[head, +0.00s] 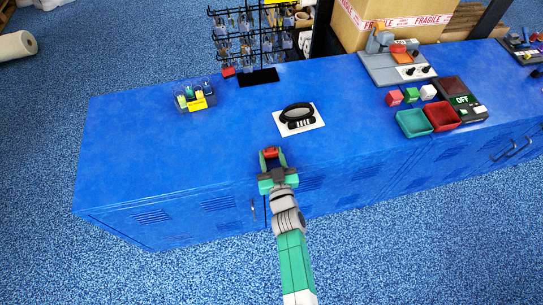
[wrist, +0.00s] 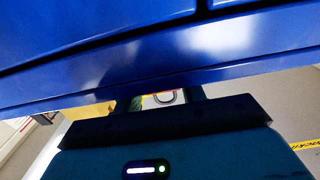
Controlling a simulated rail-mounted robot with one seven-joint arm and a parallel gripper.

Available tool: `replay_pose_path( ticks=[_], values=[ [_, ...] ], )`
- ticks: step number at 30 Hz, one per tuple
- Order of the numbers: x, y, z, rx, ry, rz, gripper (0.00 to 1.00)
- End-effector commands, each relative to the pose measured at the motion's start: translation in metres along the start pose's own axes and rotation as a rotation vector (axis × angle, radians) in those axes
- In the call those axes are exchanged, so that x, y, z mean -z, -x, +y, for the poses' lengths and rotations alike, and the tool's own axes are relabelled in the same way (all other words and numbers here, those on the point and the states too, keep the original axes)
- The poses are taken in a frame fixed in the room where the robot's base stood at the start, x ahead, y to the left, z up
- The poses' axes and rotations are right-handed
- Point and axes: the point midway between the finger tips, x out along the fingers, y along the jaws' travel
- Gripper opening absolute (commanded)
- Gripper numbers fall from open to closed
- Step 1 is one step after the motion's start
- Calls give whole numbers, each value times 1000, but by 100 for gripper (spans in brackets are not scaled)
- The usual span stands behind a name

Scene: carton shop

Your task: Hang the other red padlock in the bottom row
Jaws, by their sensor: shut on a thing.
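My gripper (head: 271,155) is shut on a red padlock (head: 270,152) and holds it near the front edge of the blue cabinet top (head: 180,140). In the wrist view, the padlock's grey shackle (wrist: 166,97) shows between the fingers; most of its body is hidden. Another red thing, seemingly a padlock (head: 228,71), is at the rack's lower left. My gripper is well in front of the rack.
A clear bin (head: 196,97) with yellow and teal items stands at left. Red and green trays (head: 414,123), small blocks and a cardboard box (head: 390,25) are at right.

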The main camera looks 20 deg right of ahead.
Motion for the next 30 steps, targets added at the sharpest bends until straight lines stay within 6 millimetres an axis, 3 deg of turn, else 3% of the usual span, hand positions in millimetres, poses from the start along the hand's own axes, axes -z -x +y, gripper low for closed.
replay_pose_path(
  ticks=[16, 30],
  values=[
    [20, 3, 0, 0, 0, 2, 22],
    [22, 12, 0, 0, 0, 0, 22]
  ],
)
